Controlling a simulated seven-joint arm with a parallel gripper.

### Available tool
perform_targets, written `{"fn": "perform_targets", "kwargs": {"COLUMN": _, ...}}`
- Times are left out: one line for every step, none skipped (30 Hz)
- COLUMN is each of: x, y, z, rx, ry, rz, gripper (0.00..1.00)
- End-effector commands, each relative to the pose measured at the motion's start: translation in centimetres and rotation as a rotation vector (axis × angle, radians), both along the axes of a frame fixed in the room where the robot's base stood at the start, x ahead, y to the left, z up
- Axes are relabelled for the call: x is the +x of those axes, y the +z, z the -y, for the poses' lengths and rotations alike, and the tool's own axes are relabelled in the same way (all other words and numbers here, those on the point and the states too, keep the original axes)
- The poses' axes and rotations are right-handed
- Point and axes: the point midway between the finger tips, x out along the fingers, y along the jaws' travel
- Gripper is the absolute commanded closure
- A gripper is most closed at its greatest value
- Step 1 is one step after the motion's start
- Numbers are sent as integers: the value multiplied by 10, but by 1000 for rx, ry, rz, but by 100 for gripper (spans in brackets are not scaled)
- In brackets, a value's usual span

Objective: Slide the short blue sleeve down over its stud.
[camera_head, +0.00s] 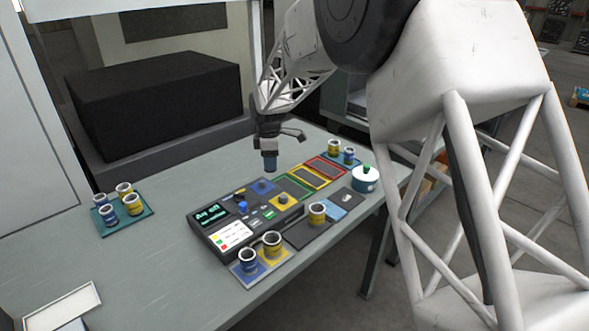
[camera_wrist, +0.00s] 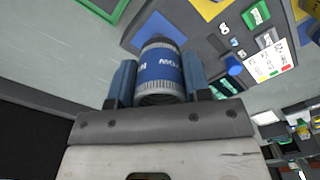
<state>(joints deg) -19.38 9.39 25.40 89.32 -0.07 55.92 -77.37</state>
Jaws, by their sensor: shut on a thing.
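My gripper (camera_head: 269,152) is over the console and shut on a blue sleeve (camera_head: 270,164). In the wrist view the sleeve (camera_wrist: 160,68) sits between the two blue-grey fingers (camera_wrist: 159,80); it has a blue printed band and grey ends. In the head view the sleeve hangs upright, apart from and above the blue square pad (camera_head: 262,187) on the console. That pad also shows beyond the sleeve in the wrist view (camera_wrist: 146,30). I cannot make out the stud under the sleeve clearly.
The console (camera_head: 213,231) has a blue knob (camera_head: 242,207) and a yellow pad (camera_head: 278,204). A blue sleeve (camera_head: 248,260) and yellow sleeves (camera_head: 272,244) stand in front. A teal tray (camera_head: 144,212) with several sleeves is at left. A white-and-teal pot (camera_head: 366,182) stands at right.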

Motion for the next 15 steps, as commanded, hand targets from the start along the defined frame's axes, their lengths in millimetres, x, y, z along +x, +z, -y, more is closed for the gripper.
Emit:
{"fn": "perform_targets", "kwargs": {"x": 2, "y": 3, "z": -10, "rx": 0, "ry": 1, "rz": 1, "gripper": 86}}
{"fn": "perform_targets", "kwargs": {"x": 2, "y": 5, "z": -15, "rx": 0, "ry": 2, "rz": 1, "gripper": 86}}
{"fn": "perform_targets", "kwargs": {"x": 3, "y": 6, "z": -20, "rx": 0, "ry": 2, "rz": 1, "gripper": 86}}
{"fn": "perform_targets", "kwargs": {"x": 3, "y": 7, "z": -23, "rx": 0, "ry": 2, "rz": 1, "gripper": 86}}
{"fn": "perform_targets", "kwargs": {"x": 4, "y": 7, "z": -25, "rx": 0, "ry": 1, "rz": 1, "gripper": 86}}
{"fn": "perform_targets", "kwargs": {"x": 4, "y": 8, "z": -28, "rx": 0, "ry": 0, "rz": 1, "gripper": 86}}
{"fn": "perform_targets", "kwargs": {"x": 4, "y": 8, "z": -29, "rx": 0, "ry": 0, "rz": 1, "gripper": 86}}
{"fn": "perform_targets", "kwargs": {"x": 5, "y": 8, "z": -30, "rx": 0, "ry": -1, "rz": 1, "gripper": 86}}
{"fn": "perform_targets", "kwargs": {"x": 5, "y": 9, "z": -31, "rx": 0, "ry": -1, "rz": 1, "gripper": 86}}
{"fn": "perform_targets", "kwargs": {"x": 5, "y": 9, "z": -31, "rx": 0, "ry": -1, "rz": 1, "gripper": 86}}
{"fn": "perform_targets", "kwargs": {"x": 5, "y": 9, "z": -31, "rx": 0, "ry": -1, "rz": 1, "gripper": 86}}
{"fn": "perform_targets", "kwargs": {"x": 5, "y": 9, "z": -31, "rx": 0, "ry": -1, "rz": 1, "gripper": 86}}
{"fn": "perform_targets", "kwargs": {"x": 5, "y": 9, "z": -31, "rx": 0, "ry": -1, "rz": 1, "gripper": 86}}
{"fn": "perform_targets", "kwargs": {"x": 5, "y": 9, "z": -31, "rx": 0, "ry": -1, "rz": 1, "gripper": 86}}
{"fn": "perform_targets", "kwargs": {"x": 5, "y": 9, "z": -31, "rx": 0, "ry": -1, "rz": 1, "gripper": 86}}
